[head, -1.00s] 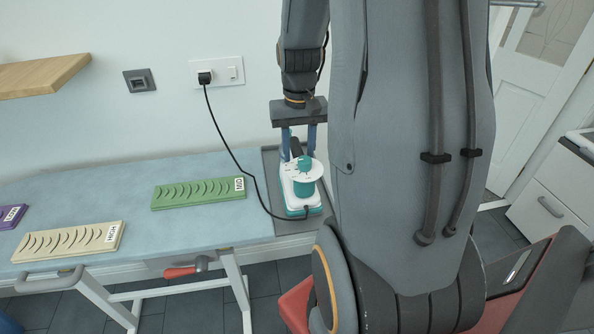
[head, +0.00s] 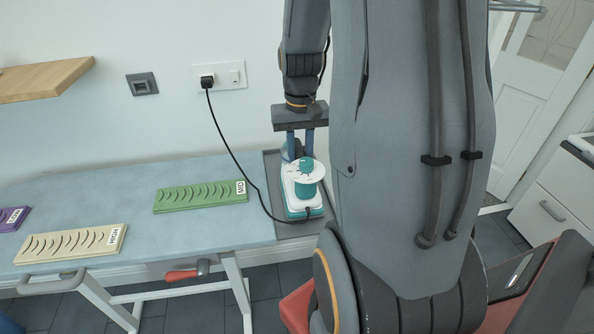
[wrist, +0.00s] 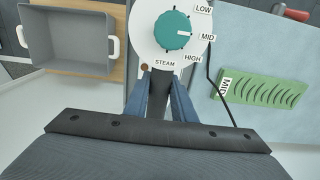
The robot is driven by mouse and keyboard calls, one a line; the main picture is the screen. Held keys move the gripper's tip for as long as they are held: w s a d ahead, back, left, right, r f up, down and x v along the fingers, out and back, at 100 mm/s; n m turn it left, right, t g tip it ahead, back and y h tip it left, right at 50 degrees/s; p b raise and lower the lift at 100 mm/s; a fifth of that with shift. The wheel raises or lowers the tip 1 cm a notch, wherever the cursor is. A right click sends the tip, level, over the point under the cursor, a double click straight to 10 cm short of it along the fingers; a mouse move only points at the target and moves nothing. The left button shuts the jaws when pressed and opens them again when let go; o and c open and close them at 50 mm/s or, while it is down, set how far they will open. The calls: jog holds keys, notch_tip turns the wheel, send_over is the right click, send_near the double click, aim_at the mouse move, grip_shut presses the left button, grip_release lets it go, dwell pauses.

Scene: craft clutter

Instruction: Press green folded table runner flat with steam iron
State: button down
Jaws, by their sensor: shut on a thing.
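The steam iron (head: 303,190) is white and teal and stands on the grey rest at the right end of the ironing board (head: 120,180). Its teal dial (wrist: 172,30) has LOW, MID, HIGH and STEAM marks; the pointer is turned toward MID. My gripper (head: 300,145) is above the iron's rear, shut on its dark handle (wrist: 160,90), which shows between the blue fingers in the wrist view. The green folded table runner (head: 200,195), wrinkled and tagged MID, lies on the board left of the iron; it also shows in the wrist view (wrist: 262,91).
A cream runner (head: 70,244) tagged HIGH and a purple runner (head: 12,218) lie further left. The iron's black cord (head: 228,140) runs from the wall socket (head: 218,76) past the green runner's right side. A grey bin (wrist: 65,42) shows in the wrist view.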

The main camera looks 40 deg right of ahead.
jog(key=shift+w+r+p, duration=0.1)
jog(key=shift+r+p, duration=1.6)
jog(key=shift+r, duration=0.45)
